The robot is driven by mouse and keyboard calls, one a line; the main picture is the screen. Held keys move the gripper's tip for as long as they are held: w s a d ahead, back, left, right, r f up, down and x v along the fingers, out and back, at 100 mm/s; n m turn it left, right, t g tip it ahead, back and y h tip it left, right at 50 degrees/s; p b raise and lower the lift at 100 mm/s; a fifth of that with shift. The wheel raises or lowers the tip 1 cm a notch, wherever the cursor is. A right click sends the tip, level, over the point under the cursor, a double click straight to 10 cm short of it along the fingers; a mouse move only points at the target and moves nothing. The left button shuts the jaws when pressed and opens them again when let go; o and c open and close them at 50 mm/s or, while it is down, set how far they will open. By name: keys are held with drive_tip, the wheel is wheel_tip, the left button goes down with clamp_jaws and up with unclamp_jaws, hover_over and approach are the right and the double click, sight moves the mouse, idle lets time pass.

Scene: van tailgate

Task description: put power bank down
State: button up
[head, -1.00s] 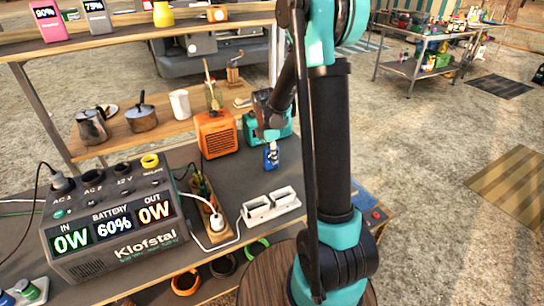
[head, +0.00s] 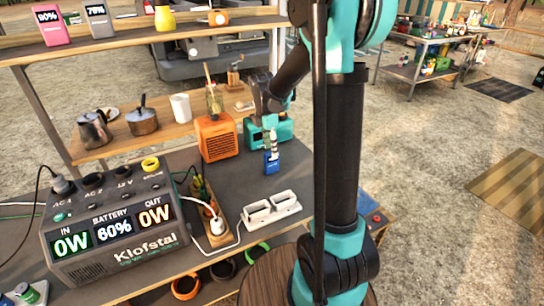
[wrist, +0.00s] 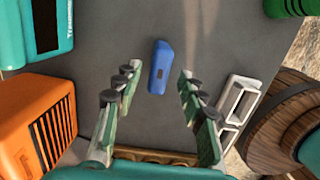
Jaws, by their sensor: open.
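The blue power bank (head: 271,163) stands on the dark grey worktop, right of the orange heater-like box. In the wrist view the power bank (wrist: 159,68) shows as a small blue block with a dark patch, between and beyond my fingers. My gripper (head: 272,143) is just above it in the head view. In the wrist view my gripper (wrist: 156,85) is open, with clear space on both sides of the power bank and nothing held.
The orange box (head: 216,137) and teal box (head: 268,132) stand close behind and left. A white double-slot holder (head: 271,207) lies in front. The Klofstal power station (head: 115,225) fills the left. Bare worktop surrounds the power bank.

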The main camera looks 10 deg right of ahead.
drive_tip(key=r, duration=0.5)
drive_tip(key=shift+s+a+r, duration=0.1)
drive_tip(key=shift+s+a, duration=0.05)
drive_tip(key=shift+a, duration=0.15)
drive_tip(key=s+d+f+m+t, duration=0.1)
drive_tip(key=s+f+m, duration=0.2)
drive_tip(key=s+m, duration=0.4)
drive_tip(key=s+d+f+m+t+y, duration=0.1)
drive_tip(key=s+d+f+m, duration=0.1)
drive_tip(key=s+m, duration=0.5)
drive_tip(key=s+d+f+m+t, duration=0.1)
drive_tip(key=s+d+f+m, duration=0.1)
drive_tip(key=s+f+m, duration=0.2)
drive_tip(key=shift+s+d+f+m+t, duration=0.1)
drive_tip(key=shift+s+m+t, duration=0.1)
drive_tip(key=shift+s+m, duration=0.9)
drive_tip(key=shift+s+d+f+m+t, duration=0.1)
drive_tip(key=shift+s+m+t, duration=0.1)
drive_tip(key=shift+s+m, duration=0.85)
drive_tip(key=shift+s+n, duration=0.3)
drive_tip(key=shift+n, duration=0.05)
